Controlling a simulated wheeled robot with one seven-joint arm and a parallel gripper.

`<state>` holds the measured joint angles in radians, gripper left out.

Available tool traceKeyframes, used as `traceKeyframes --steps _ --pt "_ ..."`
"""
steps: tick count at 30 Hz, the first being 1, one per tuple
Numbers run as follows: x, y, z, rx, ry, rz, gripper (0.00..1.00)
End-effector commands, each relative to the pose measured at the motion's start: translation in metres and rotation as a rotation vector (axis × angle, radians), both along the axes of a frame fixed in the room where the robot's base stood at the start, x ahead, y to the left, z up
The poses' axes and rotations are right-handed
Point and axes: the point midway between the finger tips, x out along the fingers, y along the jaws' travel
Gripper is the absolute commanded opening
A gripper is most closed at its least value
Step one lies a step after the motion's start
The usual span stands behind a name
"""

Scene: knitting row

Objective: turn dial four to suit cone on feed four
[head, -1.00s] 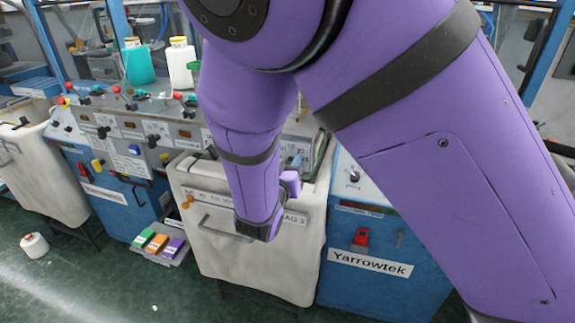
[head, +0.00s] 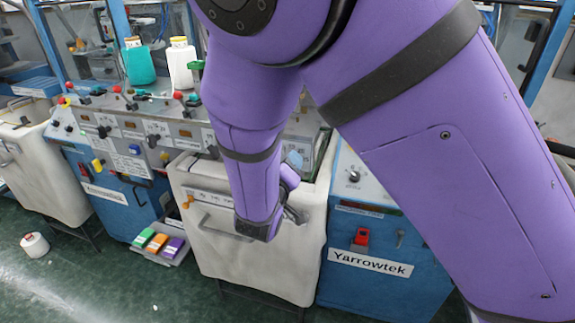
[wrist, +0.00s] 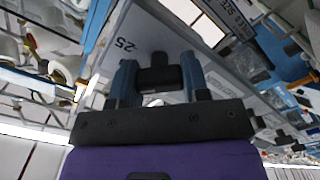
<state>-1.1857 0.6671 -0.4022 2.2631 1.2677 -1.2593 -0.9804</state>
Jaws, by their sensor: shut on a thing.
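In the wrist view my gripper (wrist: 159,80) has its two blue fingers on either side of a black knob (wrist: 158,74), shut on it. The knob sits on a grey panel (wrist: 215,65) marked "25". I cannot read which dial number this is. A teal cone (head: 139,65) and a white cone (head: 181,66) stand behind the control panel; their feed numbers are not readable.
A cream bin (head: 280,265) stands below my arm. A blue cabinet labelled Yarrowtek (head: 375,290) with another dial (head: 353,176) is to its right. A tray of coloured blocks (head: 160,246) sits low at the left. A white cone (head: 34,245) lies on the floor.

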Motion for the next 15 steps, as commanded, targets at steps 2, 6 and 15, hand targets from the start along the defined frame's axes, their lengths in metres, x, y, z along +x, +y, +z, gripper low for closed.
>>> traceKeyframes --steps 2,6,15 --pt "-0.0003 0.0003 -0.0006 -0.020 0.008 0.001 0.19" --pt "-0.0004 0.0003 -0.0006 -0.042 0.017 0.001 0.19" --pt "-0.0005 0.0004 -0.0007 -0.048 0.020 0.001 0.19"
